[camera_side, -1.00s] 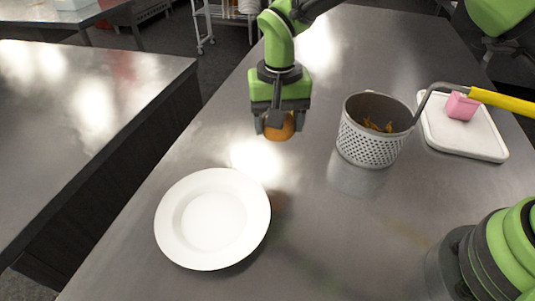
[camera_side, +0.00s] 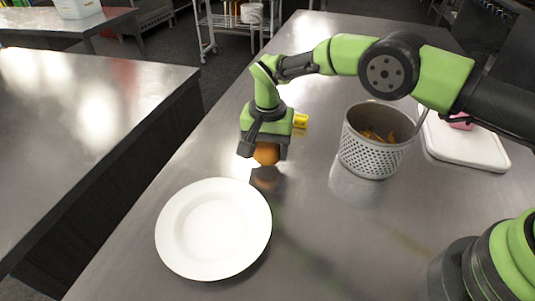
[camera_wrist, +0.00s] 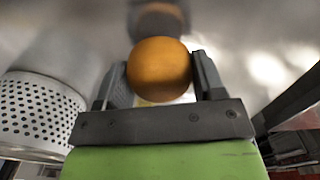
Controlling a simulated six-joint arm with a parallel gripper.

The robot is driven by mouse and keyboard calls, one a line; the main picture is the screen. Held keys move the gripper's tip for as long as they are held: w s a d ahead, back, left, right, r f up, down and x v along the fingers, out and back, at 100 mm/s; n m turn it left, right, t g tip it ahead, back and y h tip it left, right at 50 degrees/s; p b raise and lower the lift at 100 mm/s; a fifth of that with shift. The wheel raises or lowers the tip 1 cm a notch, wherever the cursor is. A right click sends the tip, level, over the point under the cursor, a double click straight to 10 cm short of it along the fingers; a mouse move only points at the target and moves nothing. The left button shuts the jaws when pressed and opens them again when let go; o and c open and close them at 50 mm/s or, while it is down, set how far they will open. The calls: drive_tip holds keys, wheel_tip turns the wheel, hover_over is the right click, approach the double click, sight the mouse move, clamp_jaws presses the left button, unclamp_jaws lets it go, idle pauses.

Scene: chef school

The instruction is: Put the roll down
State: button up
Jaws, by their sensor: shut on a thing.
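The roll (camera_side: 266,154) is a round orange-brown piece. It also shows in the wrist view (camera_wrist: 160,68), between the two dark fingers. My gripper (camera_side: 264,150) is shut on it, pointing down over the steel table. The roll is low over the table, with its reflection just below it; I cannot tell whether it touches. A white plate (camera_side: 176,232) lies empty in front of my gripper, lower left in the side view, apart from the roll.
A perforated metal pot (camera_side: 372,160) with orange-brown pieces inside stands to the right; it also shows in the wrist view (camera_wrist: 38,115). A white board (camera_side: 470,148) with a pink block (camera_side: 461,122) lies further right. A small yellow object (camera_side: 300,121) is behind my gripper. The table's left edge is near.

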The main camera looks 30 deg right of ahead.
drive_tip(key=shift+f, duration=1.05)
drive_tip(key=shift+f, duration=0.15)
drive_tip(key=o, duration=0.9)
wheel_tip(320, 180, up, 12)
drive_tip(key=shift+r, duration=0.15)
drive_tip(key=shift+r, duration=0.1)
